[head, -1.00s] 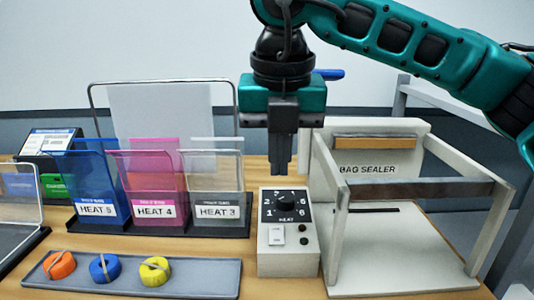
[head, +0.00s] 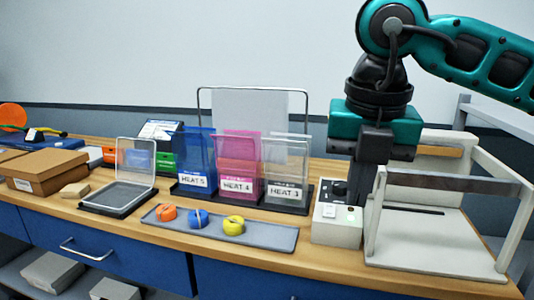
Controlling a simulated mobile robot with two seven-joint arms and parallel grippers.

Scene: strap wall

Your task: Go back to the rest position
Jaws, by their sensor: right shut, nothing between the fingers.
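My right gripper (head: 363,210) is shut and empty. It points down in front of the bag sealer (head: 440,245) and beside its heat dial box (head: 336,230), partly covering both. I cannot tell whether it touches them. The sealer is a cream frame with a grey bar across the front. My left gripper is not in view.
A grey tray (head: 270,237) holds orange (head: 166,214), blue (head: 198,218) and yellow (head: 233,226) rolls. Behind it stand blue (head: 195,160), pink (head: 238,165) and clear (head: 285,165) holders labelled by heat. A cardboard box (head: 48,168) lies at left.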

